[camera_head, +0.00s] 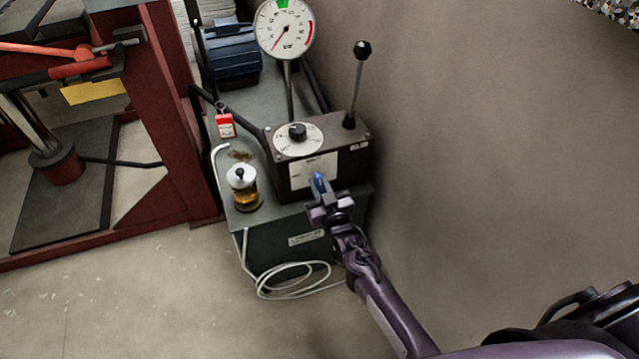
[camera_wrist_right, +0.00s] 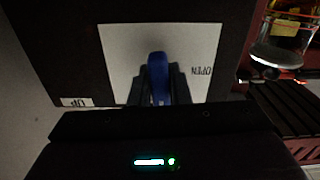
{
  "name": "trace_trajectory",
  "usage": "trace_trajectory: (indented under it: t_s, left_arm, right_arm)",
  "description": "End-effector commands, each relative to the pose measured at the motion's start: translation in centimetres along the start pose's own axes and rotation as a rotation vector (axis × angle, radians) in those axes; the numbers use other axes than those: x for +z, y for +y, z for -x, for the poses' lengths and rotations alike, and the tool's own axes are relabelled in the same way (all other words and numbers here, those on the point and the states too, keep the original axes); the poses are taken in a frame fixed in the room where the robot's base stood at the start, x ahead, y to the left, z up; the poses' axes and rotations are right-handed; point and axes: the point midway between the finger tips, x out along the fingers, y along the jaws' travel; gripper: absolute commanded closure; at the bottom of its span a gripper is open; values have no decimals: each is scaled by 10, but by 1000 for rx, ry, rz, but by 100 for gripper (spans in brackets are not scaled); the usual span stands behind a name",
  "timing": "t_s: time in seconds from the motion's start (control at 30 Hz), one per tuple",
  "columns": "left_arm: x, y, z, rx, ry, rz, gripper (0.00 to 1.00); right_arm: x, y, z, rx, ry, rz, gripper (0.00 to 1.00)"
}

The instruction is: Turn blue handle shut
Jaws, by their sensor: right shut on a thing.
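The blue handle (camera_head: 319,182) sits on the front of the dark control box (camera_head: 353,158), in front of a white label plate. My right gripper (camera_head: 328,200) is at the handle, with its fingers on either side of it. In the right wrist view the blue handle (camera_wrist_right: 158,77) stands between the two dark fingertips (camera_wrist_right: 158,86), and the gripper is shut on it. The white plate (camera_wrist_right: 120,45) behind it carries the word OPEN, upside down in this view. The handle's lower part is hidden by the gripper. My left gripper is not in view.
A gauge (camera_head: 285,28) and a black-knobbed lever (camera_head: 359,75) rise above the box. A glass jar of amber liquid (camera_head: 243,187) stands to its left. A pale cable (camera_head: 290,281) lies coiled below. A red press frame (camera_head: 165,100) is at left; bare wall (camera_head: 480,150) at right.

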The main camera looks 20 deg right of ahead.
Motion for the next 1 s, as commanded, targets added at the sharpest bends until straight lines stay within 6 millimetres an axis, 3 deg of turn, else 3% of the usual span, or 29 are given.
trace_trajectory:
  t_s: [0.77,0.8,0.93,1.0]
  left_arm:
    - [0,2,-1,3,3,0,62]
    - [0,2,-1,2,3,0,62]
    - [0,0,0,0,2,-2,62]
    - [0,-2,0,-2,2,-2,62]
  right_arm:
    - [1,-1,0,-1,-3,-98,100]
    - [1,0,0,-1,-3,-98,78]
    - [1,0,0,-1,-2,-97,62]
    - [1,0,0,-1,-1,-96,62]
